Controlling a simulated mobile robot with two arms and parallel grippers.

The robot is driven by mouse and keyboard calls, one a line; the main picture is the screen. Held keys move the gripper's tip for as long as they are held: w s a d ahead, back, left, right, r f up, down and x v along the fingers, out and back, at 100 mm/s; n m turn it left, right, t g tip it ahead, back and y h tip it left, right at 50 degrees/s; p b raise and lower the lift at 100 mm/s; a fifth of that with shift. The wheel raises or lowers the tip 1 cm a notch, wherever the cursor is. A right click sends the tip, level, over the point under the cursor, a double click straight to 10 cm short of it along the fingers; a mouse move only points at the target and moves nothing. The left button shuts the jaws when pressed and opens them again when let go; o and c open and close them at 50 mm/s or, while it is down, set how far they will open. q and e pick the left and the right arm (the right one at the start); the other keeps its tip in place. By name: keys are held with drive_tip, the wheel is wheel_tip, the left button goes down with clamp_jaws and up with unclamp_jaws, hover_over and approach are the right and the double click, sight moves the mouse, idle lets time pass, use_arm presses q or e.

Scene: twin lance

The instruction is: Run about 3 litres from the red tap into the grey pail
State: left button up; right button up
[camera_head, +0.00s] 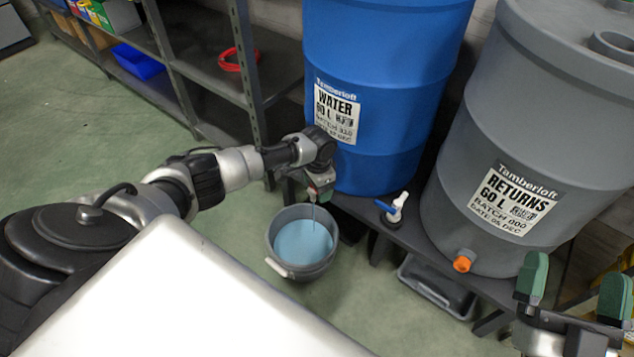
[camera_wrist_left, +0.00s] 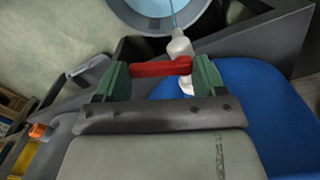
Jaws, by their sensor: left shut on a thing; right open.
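My left gripper (camera_head: 320,188) is at the foot of the blue WATER drum (camera_head: 385,80). In the left wrist view its green fingers (camera_wrist_left: 162,74) are shut on the red tap handle (camera_wrist_left: 150,69), above the white tap body (camera_wrist_left: 180,45). A thin stream (camera_wrist_left: 172,14) runs from the tap into the grey pail (camera_head: 273,243). The pail stands upright on the floor below and holds pale blue water (camera_head: 300,243). Its depth cannot be read. The left hand hides the tap in the head view. My right gripper (camera_head: 574,290) is open and empty at the lower right.
A blue-handled tap (camera_head: 393,208) sits on the dark stand (camera_head: 405,238), right of the red one. The grey RETURNS drum (camera_head: 540,130) has an orange outlet (camera_head: 463,262). A grey tray (camera_head: 437,291) lies beneath. Shelving (camera_head: 210,65) stands behind; green floor at left is clear.

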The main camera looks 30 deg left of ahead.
use_arm(q)
drive_tip(key=shift+n, duration=0.3)
drive_tip(key=shift+w+d+n+p, duration=0.1)
drive_tip(key=shift+w+n+p, duration=0.15)
drive_tip(key=shift+n+p, duration=0.7)
drive_tip(key=shift+w+d+n+p, duration=0.1)
drive_tip(key=shift+w+n+p, duration=0.15)
drive_tip(key=shift+n+p, duration=0.7)
use_arm(e)
wheel_tip(320, 180, down, 11)
drive_tip(key=s+d+g+h, duration=0.1)
drive_tip(key=d+g+h, duration=0.1)
drive_tip(key=g, duration=0.8)
drive_tip(key=shift+d+h, duration=0.15)
drive_tip(key=shift+h, duration=0.55)
use_arm(q)
drive_tip(key=o, duration=0.9)
drive_tip(key=shift+o, duration=0.2)
use_arm(e)
drive_tip(key=shift+m, duration=0.3)
use_arm(q)
drive_tip(key=shift+r, duration=0.1)
